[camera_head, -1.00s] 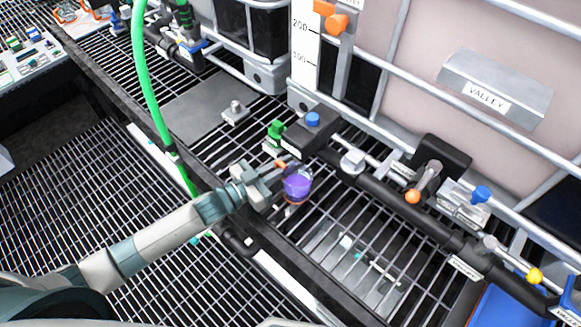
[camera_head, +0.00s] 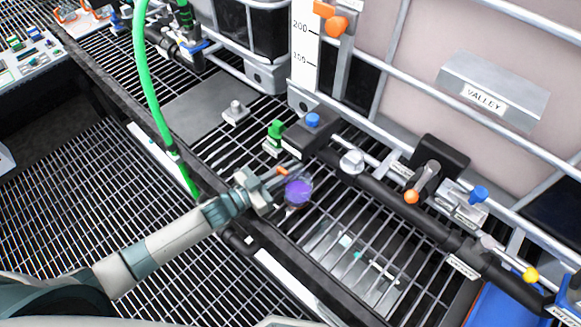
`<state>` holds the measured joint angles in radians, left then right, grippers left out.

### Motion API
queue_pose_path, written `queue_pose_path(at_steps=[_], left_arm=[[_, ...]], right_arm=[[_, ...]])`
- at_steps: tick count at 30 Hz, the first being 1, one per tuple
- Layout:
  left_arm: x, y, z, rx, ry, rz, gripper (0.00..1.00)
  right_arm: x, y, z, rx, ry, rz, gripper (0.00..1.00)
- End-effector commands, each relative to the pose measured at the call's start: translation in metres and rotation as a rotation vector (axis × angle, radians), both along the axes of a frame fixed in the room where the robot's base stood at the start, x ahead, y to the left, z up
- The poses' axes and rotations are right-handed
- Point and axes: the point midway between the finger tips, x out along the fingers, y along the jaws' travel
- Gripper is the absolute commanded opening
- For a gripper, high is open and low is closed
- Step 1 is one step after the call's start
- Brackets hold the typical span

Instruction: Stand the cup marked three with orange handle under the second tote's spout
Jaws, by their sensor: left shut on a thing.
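A small clear cup holding purple contents (camera_head: 298,192) is at the end of my left gripper (camera_head: 276,184), just above or on the metal grating. The gripper is shut on the cup's orange handle (camera_head: 283,171), which shows only in part between the fingers. The cup's marking cannot be read. A dark pipe manifold (camera_head: 385,196) with valves runs in front of a pale tote (camera_head: 430,50) labelled VALLEY. I cannot tell which spout is the second tote's. My right gripper is not in view.
A green hose (camera_head: 146,80) hangs at the left.

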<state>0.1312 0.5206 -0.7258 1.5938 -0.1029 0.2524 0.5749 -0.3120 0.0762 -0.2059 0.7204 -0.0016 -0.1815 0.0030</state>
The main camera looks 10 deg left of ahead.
Motion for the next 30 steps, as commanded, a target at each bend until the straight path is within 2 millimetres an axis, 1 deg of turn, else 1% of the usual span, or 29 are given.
queue_pose_path(at_steps=[3,6,7,9,17,24,27,30], left_arm=[[0.0,0.0,-0.001,-0.001,-0.001,0.0,0.0],[0.0,0.0,-0.002,-0.001,-0.001,0.0,0.0],[0.0,0.0,-0.003,0.0,0.0,0.0,0.1],[0.0,0.0,-0.002,0.0,0.0,0.0,0.26],[0.0,0.0,-0.002,0.0,0.0,0.0,0.26],[-0.001,0.001,0.001,0.001,0.001,0.0,0.26],[-0.009,0.009,-0.003,0.002,0.002,0.001,0.26],[-0.019,0.019,-0.003,0.003,0.001,0.0,0.26]], right_arm=[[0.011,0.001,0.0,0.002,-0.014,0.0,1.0],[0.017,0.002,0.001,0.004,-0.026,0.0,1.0],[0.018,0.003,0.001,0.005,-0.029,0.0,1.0],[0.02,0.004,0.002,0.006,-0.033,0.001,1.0],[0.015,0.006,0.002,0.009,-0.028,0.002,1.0],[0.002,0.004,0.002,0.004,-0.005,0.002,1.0],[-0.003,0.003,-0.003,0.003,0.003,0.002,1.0],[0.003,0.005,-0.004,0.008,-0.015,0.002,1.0]])
